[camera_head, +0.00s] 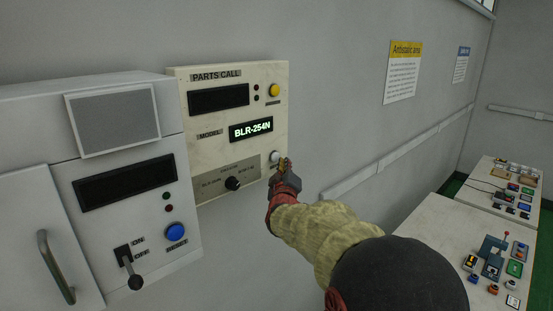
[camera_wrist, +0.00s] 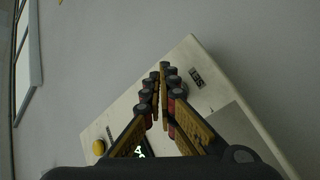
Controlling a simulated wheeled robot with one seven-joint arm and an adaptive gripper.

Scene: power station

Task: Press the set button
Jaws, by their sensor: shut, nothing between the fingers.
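The parts call panel (camera_head: 222,128) is a cream box on the grey wall. Its pale set button (camera_head: 274,157) shows at the panel's lower right edge, just left of my fingertips. My gripper (camera_head: 284,165) is shut and empty, with its tips at or very close to the button; I cannot tell if they touch it. In the wrist view my gripper (camera_wrist: 164,70) points at the panel (camera_wrist: 185,60), with the "SET" label (camera_wrist: 197,78) just right of the tips. The button is hidden behind the fingers there.
A grey cabinet (camera_head: 110,190) with a blue button (camera_head: 175,231) and a lever (camera_head: 128,265) stands left. Tables (camera_head: 425,240) with parts stand right.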

